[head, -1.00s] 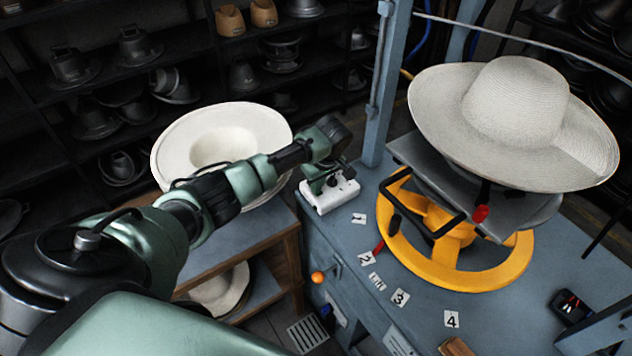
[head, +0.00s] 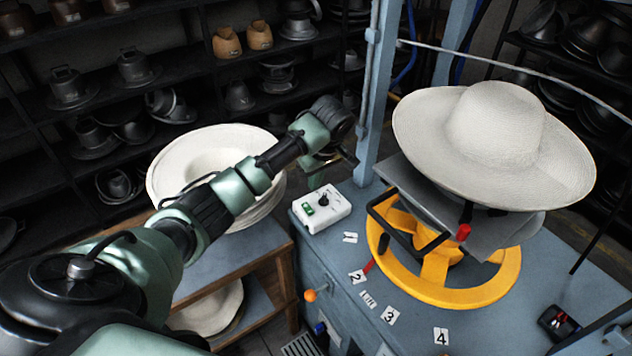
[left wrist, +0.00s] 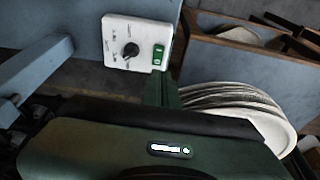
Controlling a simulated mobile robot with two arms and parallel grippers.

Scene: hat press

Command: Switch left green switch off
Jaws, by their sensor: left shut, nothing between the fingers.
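The green switch (head: 309,210) sits at the left end of a white control box (head: 328,214), beside a black knob (head: 323,200). The box lies on the blue table's far left corner. In the left wrist view the box (left wrist: 120,28) shows with the green switch (left wrist: 158,54) at its right. My left gripper (head: 345,160) is shut and empty, held above and behind the box, apart from it. The switch's exact rocker position is too small to tell. My right gripper is not in view.
A hat press with a yellow ring (head: 455,294) and a large white hat (head: 490,125) stands right of the box. A blue post (head: 366,110) rises close to my left gripper. White hats (head: 175,165) are stacked on a wooden shelf at left.

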